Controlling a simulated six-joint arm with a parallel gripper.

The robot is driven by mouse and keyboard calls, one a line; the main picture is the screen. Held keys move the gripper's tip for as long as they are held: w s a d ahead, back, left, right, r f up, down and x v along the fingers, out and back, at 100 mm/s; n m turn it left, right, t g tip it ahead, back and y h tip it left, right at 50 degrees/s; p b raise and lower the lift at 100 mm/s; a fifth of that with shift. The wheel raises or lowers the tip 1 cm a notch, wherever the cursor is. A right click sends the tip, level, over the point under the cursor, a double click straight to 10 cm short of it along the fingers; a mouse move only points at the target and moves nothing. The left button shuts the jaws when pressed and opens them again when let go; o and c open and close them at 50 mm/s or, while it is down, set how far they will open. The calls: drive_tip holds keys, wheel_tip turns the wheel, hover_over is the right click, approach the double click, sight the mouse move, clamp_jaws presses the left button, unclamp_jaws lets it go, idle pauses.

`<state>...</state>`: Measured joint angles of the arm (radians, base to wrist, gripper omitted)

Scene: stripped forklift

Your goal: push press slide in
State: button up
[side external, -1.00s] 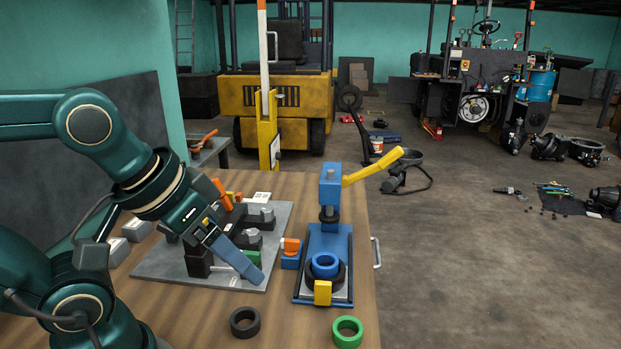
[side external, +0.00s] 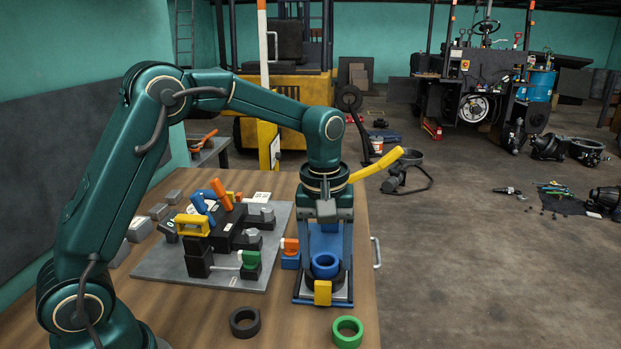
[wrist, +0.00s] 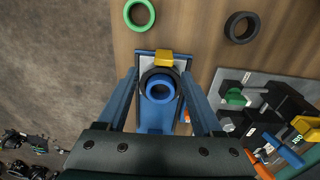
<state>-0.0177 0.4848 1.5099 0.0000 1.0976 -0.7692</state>
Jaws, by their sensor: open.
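The blue press (side external: 330,296) stands on the table with its yellow lever (side external: 376,164) raised toward the upper right. Its slide has a yellow block (side external: 322,292) at the front, also seen in the wrist view (wrist: 165,57). A blue ring (side external: 325,266) sits within a black ring (wrist: 146,82) on the slide, out in front of the press column. My gripper (side external: 326,250) is over the press, pointing down, and hides most of the column. In the wrist view its fingers (wrist: 160,76) are open and spread on either side of the rings. Nothing is between them in their grip.
A loose black ring (side external: 245,322) and a green ring (side external: 347,331) lie on the table's front part. A grey plate (side external: 165,268) with a black fixture, clamps and levers is left of the press. A small orange-and-blue part (side external: 290,250) stands close to the press's left side.

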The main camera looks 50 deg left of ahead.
sight(323, 283)
drive_tip(key=shift+s+f+g, duration=0.2)
drive_tip(key=shift+f+g, duration=0.1)
drive_tip(key=shift+f, duration=3.1)
clamp_jaws()
drive_tip(key=shift+r, duration=0.1)
